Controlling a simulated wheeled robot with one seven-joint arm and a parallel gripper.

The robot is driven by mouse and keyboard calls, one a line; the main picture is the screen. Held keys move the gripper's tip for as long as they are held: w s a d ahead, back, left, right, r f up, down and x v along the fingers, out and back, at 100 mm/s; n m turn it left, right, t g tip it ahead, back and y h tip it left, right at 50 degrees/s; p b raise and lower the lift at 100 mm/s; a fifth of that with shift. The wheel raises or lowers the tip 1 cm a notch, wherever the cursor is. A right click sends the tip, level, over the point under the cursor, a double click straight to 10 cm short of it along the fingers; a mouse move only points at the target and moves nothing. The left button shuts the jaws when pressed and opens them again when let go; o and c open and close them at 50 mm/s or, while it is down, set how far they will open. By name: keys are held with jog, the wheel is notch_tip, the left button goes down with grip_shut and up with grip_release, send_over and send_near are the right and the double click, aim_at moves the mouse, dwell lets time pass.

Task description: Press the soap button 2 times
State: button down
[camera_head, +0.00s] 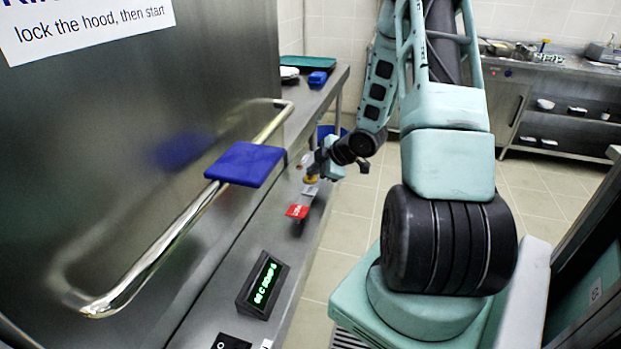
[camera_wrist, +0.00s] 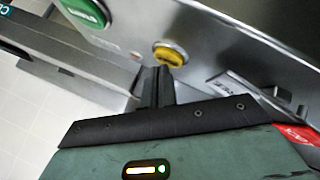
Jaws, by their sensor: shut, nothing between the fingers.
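A round yellow button (camera_wrist: 171,54) sits on the steel front panel in the wrist view. It also shows small in the head view (camera_head: 310,180). My gripper (camera_wrist: 158,70) is shut and empty, with its fingertips just below the yellow button in the wrist picture; I cannot tell whether they touch it. In the head view my gripper (camera_head: 318,168) is at the counter's front edge, next to this button. A green button (camera_wrist: 86,11) is further along the panel. I cannot read a soap label on either button. A small display (camera_head: 264,284) shows green text, partly unclear.
A red tag (camera_head: 298,211) lies along the counter edge, nearer the display. A steel hood with a bar handle (camera_head: 185,218) and blue pad (camera_head: 245,163) stands at left. A black switch (camera_head: 231,342) is at the bottom. Tiled floor (camera_head: 345,225) is open beside the counter.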

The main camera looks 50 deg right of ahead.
aim_at(314, 179)
jog(key=shift+f+b, duration=0.3)
jog(key=shift+f, duration=0.1)
jog(key=shift+r, duration=0.1)
dwell(0.6)
jog(key=shift+r+p, duration=0.8)
jog(key=shift+p, duration=0.05)
notch_tip(314, 179, up, 5)
jog(key=p, duration=0.4)
jog(key=shift+p, duration=0.35)
dwell(2.0)
